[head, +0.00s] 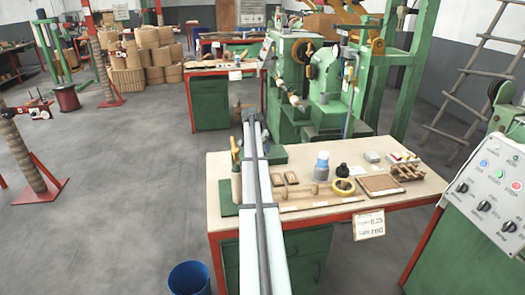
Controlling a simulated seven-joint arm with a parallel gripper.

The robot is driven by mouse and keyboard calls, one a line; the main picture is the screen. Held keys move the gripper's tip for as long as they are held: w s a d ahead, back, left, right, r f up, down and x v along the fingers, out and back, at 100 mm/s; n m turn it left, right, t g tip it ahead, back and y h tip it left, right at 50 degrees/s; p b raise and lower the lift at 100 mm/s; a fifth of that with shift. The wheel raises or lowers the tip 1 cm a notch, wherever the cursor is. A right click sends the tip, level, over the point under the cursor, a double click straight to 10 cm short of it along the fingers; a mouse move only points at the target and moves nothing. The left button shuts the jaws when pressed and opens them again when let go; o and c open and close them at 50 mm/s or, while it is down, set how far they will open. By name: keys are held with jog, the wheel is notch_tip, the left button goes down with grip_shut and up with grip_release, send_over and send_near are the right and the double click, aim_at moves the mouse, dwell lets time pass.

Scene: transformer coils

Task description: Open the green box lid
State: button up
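I cannot single out a green box with a clear lid. Green box-like things in view are the cabinet (305,258) under the near workbench, the cabinet (209,105) under the far workbench, and the green control box (480,190) with a pale button panel at the right. A long pale and dark arm, apparently mine, reaches from the bottom centre up over the near workbench. My gripper (250,116) seems to be its dark far end, away from the control box. Its fingers are too small to make out, and nothing held can be seen.
A blue bucket (189,279) is at the front. Floor at left is mostly clear.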

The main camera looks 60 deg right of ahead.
jog(key=shift+x, duration=1.1)
grip_shut()
